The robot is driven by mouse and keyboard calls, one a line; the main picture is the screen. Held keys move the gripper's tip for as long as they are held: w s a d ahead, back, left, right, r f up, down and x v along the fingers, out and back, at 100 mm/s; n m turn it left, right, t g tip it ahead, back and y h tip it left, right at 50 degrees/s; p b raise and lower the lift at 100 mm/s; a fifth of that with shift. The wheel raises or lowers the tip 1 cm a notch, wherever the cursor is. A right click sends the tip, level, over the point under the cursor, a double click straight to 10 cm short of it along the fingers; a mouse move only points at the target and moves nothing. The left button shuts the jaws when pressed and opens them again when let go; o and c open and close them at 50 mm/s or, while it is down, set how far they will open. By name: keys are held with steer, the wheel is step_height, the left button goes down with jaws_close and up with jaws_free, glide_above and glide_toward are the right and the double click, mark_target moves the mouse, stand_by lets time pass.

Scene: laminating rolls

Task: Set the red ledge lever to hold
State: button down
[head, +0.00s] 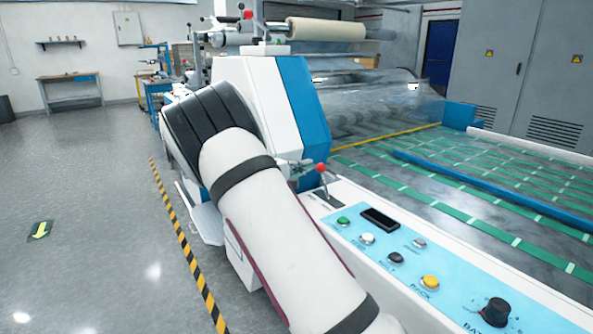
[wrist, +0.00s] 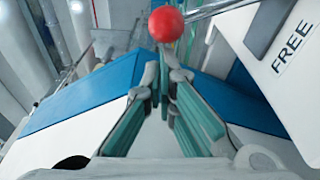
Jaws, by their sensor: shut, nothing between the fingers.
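The red ledge lever's ball knob (head: 321,168) stands on a thin metal stem above a dark slot at the far end of the control ledge. In the wrist view the red knob (wrist: 166,24) shows just beyond the fingertips, with its metal stem running off to the upper right. My gripper (wrist: 162,72) is shut and empty, its greenish fingers meeting below the knob in that picture. In the head view my gripper (head: 303,168) is just left of the knob, partly hidden by my arm. I cannot tell whether it touches the lever. A white plate (wrist: 270,35) reads FREE.
The control ledge (head: 405,232) carries several buttons and a black dial (head: 496,311). A white and blue machine housing (head: 300,95) stands close behind my gripper. Another red knob (head: 248,14) is high on the machine. The floor at left is open beyond the striped tape (head: 180,235).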

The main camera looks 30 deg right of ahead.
steer(key=shift+d, duration=0.25)
stand_by(0.3)
steer(key=shift+s+r+m+b, duration=0.2)
steer(key=shift+s+m+b, duration=0.05)
steer(key=shift+m+b, duration=0.1)
